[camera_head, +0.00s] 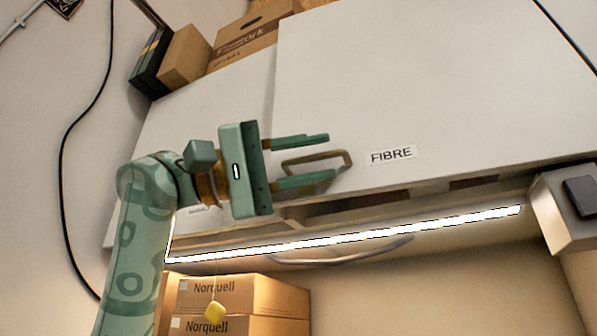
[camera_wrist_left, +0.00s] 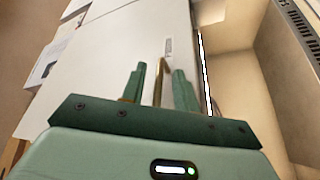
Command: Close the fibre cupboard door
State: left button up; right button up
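The fibre cupboard door (camera_head: 430,90) is a large pale grey panel with a black-on-white FIBRE label (camera_head: 391,155). It also shows in the left wrist view (camera_wrist_left: 130,50). Its bronze bar handle (camera_head: 335,154) is near the lower left corner. My left gripper (camera_head: 305,160) is at the handle, its two green fingers open on either side of it. In the left wrist view the handle (camera_wrist_left: 159,75) stands between the fingertips with gaps visible. The door appears ajar, with dark contents showing below its lower edge. My right gripper is not in view.
Another pale door (camera_head: 200,125) adjoins on the left. Cardboard boxes (camera_head: 245,35) stand on top of the cupboard. A lit strip (camera_head: 350,234) runs below, above stacked Norquell boxes (camera_head: 240,295). A grey block with a dark front (camera_head: 572,205) is at the right.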

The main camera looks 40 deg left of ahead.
pick_arm(q)
jog(key=shift+s+a, duration=0.1)
jog(key=b+v, duration=0.2)
jog(key=v, duration=1.4)
jog(key=shift+b, duration=0.4)
